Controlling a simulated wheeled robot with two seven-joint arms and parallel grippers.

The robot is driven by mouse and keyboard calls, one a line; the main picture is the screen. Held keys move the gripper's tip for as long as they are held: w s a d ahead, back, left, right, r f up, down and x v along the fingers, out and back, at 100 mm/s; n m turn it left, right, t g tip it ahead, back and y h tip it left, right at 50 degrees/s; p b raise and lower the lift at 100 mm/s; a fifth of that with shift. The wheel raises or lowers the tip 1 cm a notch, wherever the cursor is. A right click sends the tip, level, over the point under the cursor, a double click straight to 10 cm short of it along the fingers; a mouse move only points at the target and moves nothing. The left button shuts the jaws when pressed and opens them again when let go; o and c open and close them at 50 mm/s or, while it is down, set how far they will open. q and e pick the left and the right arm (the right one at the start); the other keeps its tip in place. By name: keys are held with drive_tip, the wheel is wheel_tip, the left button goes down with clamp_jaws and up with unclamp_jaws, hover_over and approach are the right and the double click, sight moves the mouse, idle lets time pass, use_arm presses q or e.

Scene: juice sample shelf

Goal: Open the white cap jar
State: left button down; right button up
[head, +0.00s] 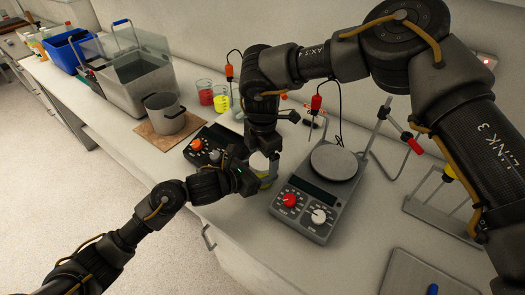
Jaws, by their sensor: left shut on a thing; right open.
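The jar (268,178) is a small clear vessel with yellow contents, near the front edge of the counter, left of the hotplate. A pale part, perhaps its white cap (262,160), shows above the yellow. My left gripper (252,174) comes in from the lower left and is shut on the jar from its left side. My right gripper (264,150) points down from above, open, over the top of the jar. The two grippers hide much of the jar, so I cannot tell whether the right fingers touch the cap.
A hotplate stirrer (300,222) stands close on the right, and a dark device with knobs (203,150) on the left. Beakers with red (205,97) and yellow (222,103) liquid stand behind. A metal pot (163,118) and glass tank (135,80) are farther left.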

drive_tip(key=c, duration=1.1)
drive_tip(key=n, duration=0.2)
drive_tip(key=shift+n, duration=0.3)
drive_tip(key=n, duration=1.1)
